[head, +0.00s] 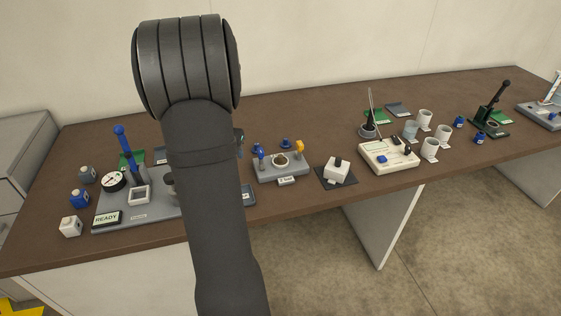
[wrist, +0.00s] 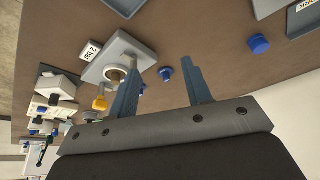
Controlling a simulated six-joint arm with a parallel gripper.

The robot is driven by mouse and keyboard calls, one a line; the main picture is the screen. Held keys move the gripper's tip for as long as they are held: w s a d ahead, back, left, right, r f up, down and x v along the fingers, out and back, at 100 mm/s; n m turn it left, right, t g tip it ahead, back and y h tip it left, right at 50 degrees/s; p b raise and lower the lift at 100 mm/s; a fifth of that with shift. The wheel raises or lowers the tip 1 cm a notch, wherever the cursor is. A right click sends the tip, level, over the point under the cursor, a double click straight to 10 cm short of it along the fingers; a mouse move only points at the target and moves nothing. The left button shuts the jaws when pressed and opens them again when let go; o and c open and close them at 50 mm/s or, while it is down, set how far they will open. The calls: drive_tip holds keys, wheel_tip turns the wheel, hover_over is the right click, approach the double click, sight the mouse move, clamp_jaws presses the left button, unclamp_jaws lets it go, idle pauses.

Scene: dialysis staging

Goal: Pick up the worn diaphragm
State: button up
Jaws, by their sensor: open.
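A grey block (head: 272,174) with a "2 bar" label holds a round seat (head: 281,160) with a pale rim and dark centre. The block (wrist: 98,68) and its seat (wrist: 114,74) also show in the wrist view. I cannot tell whether the worn diaphragm is the round piece there; no other piece is clearly a diaphragm. My gripper (wrist: 157,62) is open and empty above the bench; its left finger overlaps the block's edge in the wrist view. A small blue knob (wrist: 165,74) shows between the fingers, apart from them. My arm hides the gripper in the head view.

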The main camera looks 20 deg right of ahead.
sight(280, 156)
drive_tip(key=w+d+r+m+g+h, duration=0.1)
drive_tip(key=w+d+r+m+g, duration=0.15)
drive_tip(key=d+m, duration=0.3)
drive_tip(key=w+d+r+m+g+h, duration=0.1)
drive_tip(key=w+d+r+m, duration=0.1)
drive_tip(key=d+r+m, duration=0.4)
drive_tip(key=shift+m, duration=0.45)
drive_tip(key=x, duration=1.8)
drive_tip(key=shift+s+a+f, duration=0.1)
drive_tip(key=shift+a+f, duration=0.25)
clamp_jaws()
